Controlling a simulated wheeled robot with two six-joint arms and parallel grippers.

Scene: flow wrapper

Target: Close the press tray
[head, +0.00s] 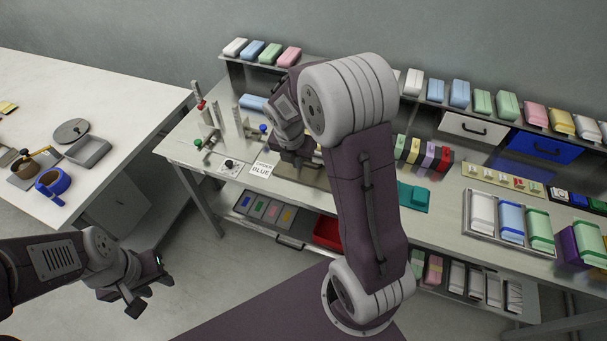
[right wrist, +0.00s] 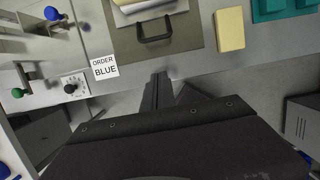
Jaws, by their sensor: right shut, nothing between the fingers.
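The press tray is a flat brown-grey tray (right wrist: 190,38) with a dark bar handle (right wrist: 155,30) near its front edge. It lies on the steel bench, with a pale block (right wrist: 140,8) on it at the top of the right wrist view. In the head view the tray (head: 312,178) is mostly hidden behind my right arm. My right gripper (right wrist: 160,78) is shut and empty, its fingertips just in front of the tray's front edge, apart from the handle. It also shows in the head view (head: 290,158). My left gripper (head: 150,292) is open and empty, over the floor away from the bench.
A card reading ORDER BLUE (right wrist: 105,67) and a dial box (right wrist: 73,86) stand left of the tray. A yellow block (right wrist: 230,29) and teal pieces (right wrist: 280,8) lie to its right. A red bin (head: 327,232) is on the shelf below. A white table (head: 90,80) stands at left.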

